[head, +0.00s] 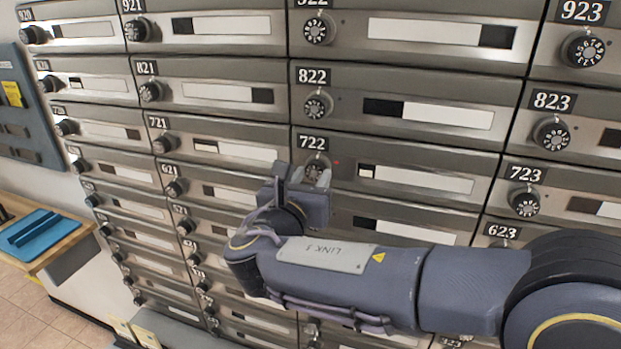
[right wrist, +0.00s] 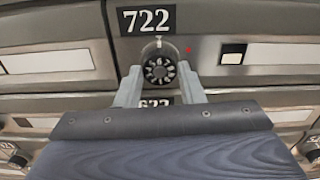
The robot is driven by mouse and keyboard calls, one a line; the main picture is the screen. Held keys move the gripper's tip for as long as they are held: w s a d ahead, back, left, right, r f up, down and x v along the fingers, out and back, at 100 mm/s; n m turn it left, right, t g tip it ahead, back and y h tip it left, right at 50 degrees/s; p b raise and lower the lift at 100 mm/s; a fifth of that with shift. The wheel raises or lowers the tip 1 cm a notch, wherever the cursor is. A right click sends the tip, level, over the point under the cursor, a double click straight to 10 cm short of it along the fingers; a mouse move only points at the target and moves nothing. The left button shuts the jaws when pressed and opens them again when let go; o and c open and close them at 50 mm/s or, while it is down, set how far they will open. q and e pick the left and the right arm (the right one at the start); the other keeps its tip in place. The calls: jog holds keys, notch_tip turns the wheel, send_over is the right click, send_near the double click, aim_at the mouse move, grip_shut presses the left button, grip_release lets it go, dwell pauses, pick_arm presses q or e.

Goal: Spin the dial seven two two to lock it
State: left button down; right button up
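The dial of box 722 (head: 315,169) is a dark round knob with white numbers, below the 722 label. In the right wrist view the dial (right wrist: 158,66) shows between my right gripper's two fingers (right wrist: 158,88). The fingers stand apart, one at each side of the dial, with a small gap visible on each side. In the head view my right gripper (head: 303,178) is at the dial and partly covers it. A small red light (right wrist: 189,50) shows right of the dial. My left gripper is not in view.
Neighbouring boxes carry similar knobs, such as dial 822 (head: 317,104) above and dial 723 (head: 525,202) to the right. A wooden counter with a blue tray (head: 40,229) stands at the far left. My right arm covers the lower right boxes.

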jog(key=c, duration=0.5)
jog(key=shift+o, duration=0.2)
jog(key=shift+f+m+b, duration=0.2)
jog(key=shift+m+b, duration=0.6)
jog(key=shift+b, duration=0.4)
jog(key=m+b, duration=0.9)
jog(key=b, duration=0.1)
jog(key=shift+m, duration=0.4)
jog(key=m+b, duration=0.4)
jog(key=shift+m, duration=0.3)
jog(key=m+b, duration=0.3)
jog(key=m, duration=0.1)
jog(key=shift+a+r+b, duration=0.1)
jog(key=shift+b, duration=0.3)
jog(key=m+b, duration=0.3)
jog(key=m, duration=0.3)
jog(key=m+b, duration=0.3)
jog(key=m, duration=0.1)
jog(key=shift+r, duration=0.1)
jog(key=shift+r+m+b, duration=0.1)
jog(key=shift+m+b, duration=0.85)
jog(key=shift+m, duration=1.55)
